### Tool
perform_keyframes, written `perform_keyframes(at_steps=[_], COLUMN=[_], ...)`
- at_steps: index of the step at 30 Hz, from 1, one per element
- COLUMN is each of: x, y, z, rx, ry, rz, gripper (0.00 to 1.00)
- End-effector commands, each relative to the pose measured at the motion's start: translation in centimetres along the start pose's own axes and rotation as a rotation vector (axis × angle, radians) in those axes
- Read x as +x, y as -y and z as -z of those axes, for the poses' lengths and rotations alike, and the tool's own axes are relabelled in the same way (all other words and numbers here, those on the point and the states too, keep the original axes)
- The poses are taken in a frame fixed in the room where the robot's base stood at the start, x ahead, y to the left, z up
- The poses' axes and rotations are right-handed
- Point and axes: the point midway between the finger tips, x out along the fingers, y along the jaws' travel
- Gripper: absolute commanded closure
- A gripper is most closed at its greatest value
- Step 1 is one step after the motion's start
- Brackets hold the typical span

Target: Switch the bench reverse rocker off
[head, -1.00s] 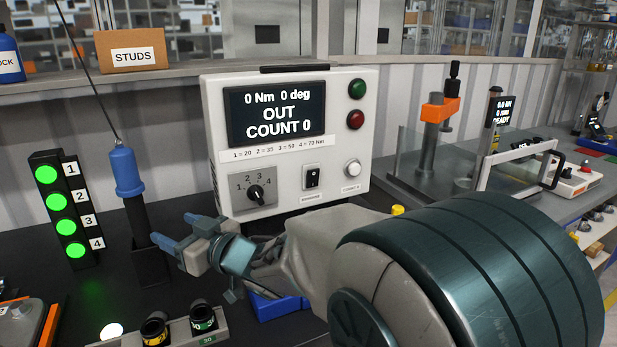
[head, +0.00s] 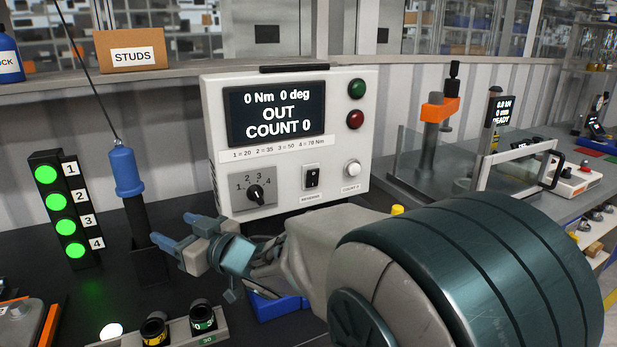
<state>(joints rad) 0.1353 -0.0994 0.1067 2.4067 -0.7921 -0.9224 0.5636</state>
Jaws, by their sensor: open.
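The reverse rocker (head: 312,178) is a small black switch on the lower front of the white control box (head: 355,140). A small label, too small to read with certainty, sits under it. The box's display (head: 277,112) reads "0 Nm 0 deg OUT COUNT 0". My gripper (head: 172,234) is open and empty, in front of the box's lower left corner. Its bluish fingertips point left, away from the rocker and apart from it. My wrist and arm reach across the lower right and hide part of the bench below the box.
A rotary knob (head: 256,192) is left of the rocker, and a white button (head: 352,168) is right of it. A blue-topped tool (head: 126,172) stands upright close to my fingertips. A lamp column (head: 62,210) shows green lights. A blue bin (head: 277,306) is under my wrist.

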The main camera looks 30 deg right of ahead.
Motion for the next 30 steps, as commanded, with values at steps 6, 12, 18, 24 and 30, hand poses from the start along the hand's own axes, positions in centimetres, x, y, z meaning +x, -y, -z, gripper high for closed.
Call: perform_keyframes(at_steps=[6,12,18,24,30], x=[0.00,0.00,0.00,0.00,0.00], y=[0.00,0.00,0.00,0.00,0.00], z=[0.00,0.00,0.00,0.00,0.00], rx=[0.000,0.000,0.000,0.000,0.000], ry=[0.000,0.000,0.000,0.000,0.000], rz=[0.000,0.000,0.000,0.000,0.000], gripper=[0.40,0.40,0.71,1.00,1.00])
